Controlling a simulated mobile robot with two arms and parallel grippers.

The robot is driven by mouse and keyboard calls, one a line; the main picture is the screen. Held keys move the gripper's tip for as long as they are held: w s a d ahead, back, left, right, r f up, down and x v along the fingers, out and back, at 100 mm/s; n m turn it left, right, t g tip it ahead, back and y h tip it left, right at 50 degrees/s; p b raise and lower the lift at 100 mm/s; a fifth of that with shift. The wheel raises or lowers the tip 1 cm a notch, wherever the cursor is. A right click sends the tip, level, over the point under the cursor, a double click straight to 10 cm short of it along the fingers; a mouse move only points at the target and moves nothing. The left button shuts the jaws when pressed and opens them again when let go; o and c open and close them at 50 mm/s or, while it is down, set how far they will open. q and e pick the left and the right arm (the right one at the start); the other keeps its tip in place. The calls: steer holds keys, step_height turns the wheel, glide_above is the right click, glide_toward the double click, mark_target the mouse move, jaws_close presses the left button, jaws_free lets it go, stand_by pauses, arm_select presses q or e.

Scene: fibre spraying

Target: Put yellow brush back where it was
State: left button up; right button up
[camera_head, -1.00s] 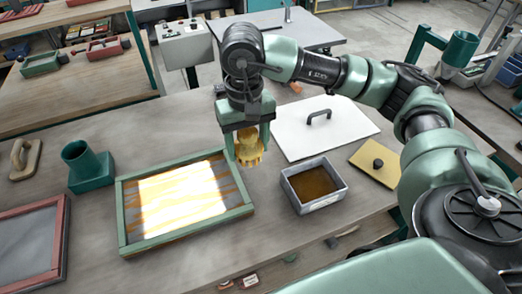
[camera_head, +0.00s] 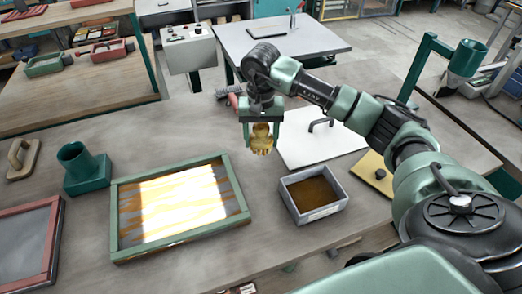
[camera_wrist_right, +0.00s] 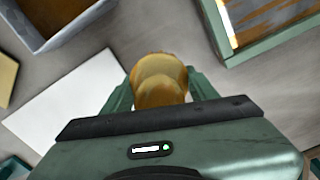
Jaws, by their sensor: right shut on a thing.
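The yellow brush (camera_head: 262,138) is held between the fingers of my right gripper (camera_head: 262,128), above the table beyond the framed screen and the tray. In the right wrist view the brush (camera_wrist_right: 160,80) sits between both green fingers, with its round end toward the camera. The brush hangs roughly upright, and its lower end appears to be off the table, though the exact gap is hard to tell. My left gripper does not show in either view.
A green-framed screen (camera_head: 115,220) with yellow streaks lies left. A grey tray (camera_head: 318,212) of brown liquid stands right. A white board (camera_head: 300,152) with a black handle lies behind it. A green holder (camera_head: 86,178) stands at left. A grey control box (camera_head: 188,48) is at the back.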

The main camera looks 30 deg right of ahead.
mark_target(261, 161)
step_height(261, 161, down, 2)
steer(key=shift+f, duration=0.15)
step_height(261, 161, down, 3)
steer(key=shift+f+p, duration=0.2)
steer(key=shift+p, duration=0.4)
steer(key=shift+f, duration=0.25)
steer(key=shift+f, duration=0.1)
steer(key=shift+f+b, duration=0.15)
steer(key=shift+b, duration=0.15)
steer(key=o, duration=1.2)
